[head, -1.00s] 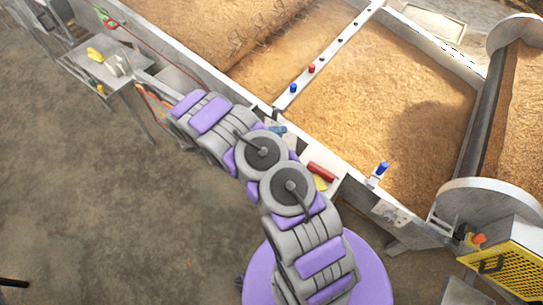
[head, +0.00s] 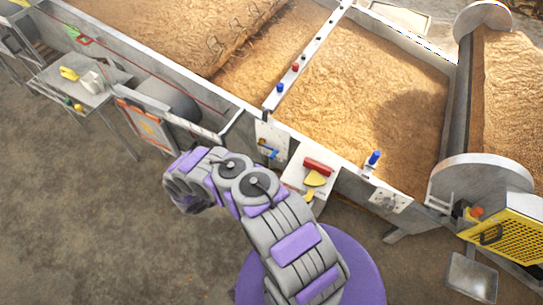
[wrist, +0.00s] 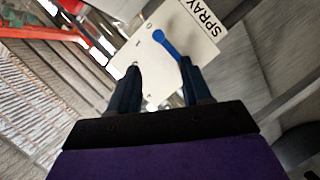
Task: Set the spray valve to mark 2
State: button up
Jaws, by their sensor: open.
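The spray valve is a blue lever (wrist: 167,45) with a round hub on a white plate (wrist: 205,28) lettered SPRAY in the wrist view.
Grain-filled troughs (head: 370,95) run behind a metal wall. A shelf with a red block (head: 318,165) and yellow pieces is right of the plate. A blue-topped knob (head: 374,158), an orange-framed panel (head: 143,122) and a side table (head: 80,82) stand nearby. The floor at left is clear.

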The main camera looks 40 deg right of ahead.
aim_at(273, 155)
jog(key=b+x, duration=0.3)
jog(key=x, duration=1.2)
jog(key=shift+b, duration=0.35)
jog(key=shift+a, duration=0.15)
grip_shut()
